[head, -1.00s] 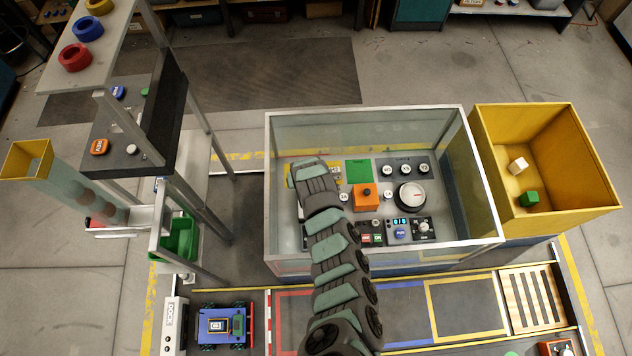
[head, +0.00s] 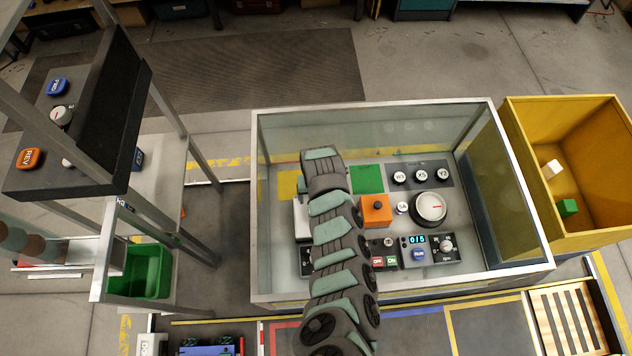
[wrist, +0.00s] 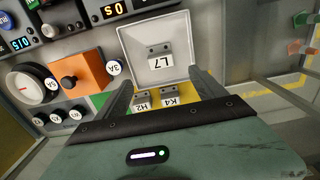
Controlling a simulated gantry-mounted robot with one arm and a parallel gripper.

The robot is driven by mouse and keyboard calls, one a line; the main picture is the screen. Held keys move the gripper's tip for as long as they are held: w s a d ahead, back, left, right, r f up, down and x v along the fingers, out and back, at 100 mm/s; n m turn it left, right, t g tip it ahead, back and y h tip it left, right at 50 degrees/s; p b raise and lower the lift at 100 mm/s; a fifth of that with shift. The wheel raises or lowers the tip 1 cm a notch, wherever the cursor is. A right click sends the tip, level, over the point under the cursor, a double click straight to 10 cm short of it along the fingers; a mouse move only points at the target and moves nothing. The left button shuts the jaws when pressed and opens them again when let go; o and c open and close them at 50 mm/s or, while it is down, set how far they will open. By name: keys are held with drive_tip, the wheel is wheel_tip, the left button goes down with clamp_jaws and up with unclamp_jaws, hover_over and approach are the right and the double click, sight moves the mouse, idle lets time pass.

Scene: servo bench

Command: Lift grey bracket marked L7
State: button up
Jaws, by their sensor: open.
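The grey bracket marked L7 (wrist: 160,58) sits on a raised white square tray (wrist: 183,75) in the wrist view. My gripper (wrist: 160,85) is open, with one finger on each side of the picture's middle, and nothing is between them. L7 lies beyond the fingertips, apart from them. Two more grey brackets, H2 (wrist: 141,100) and K4 (wrist: 171,95), are on a yellow patch nearer the palm. In the head view my arm hides L7 and the gripper; only part of the white tray (head: 302,216) shows.
The bench has glass walls with a metal rim (head: 375,104). An orange block with a black knob (head: 376,210), a white dial (head: 430,207) and a display panel (head: 432,249) stand right of my arm. A yellow bin (head: 590,225) is outside at the right.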

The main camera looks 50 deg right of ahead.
wheel_tip(320, 180, down, 8)
drive_tip(key=b, duration=0.3)
drive_tip(key=shift+b, duration=0.35)
drive_tip(key=f+b, duration=0.3)
drive_tip(key=f, duration=0.1)
drive_tip(key=shift+a+f, duration=0.2)
drive_tip(key=shift+d+f+b, duration=0.1)
drive_tip(key=shift+f+b, duration=0.25)
drive_tip(key=shift+r, duration=0.1)
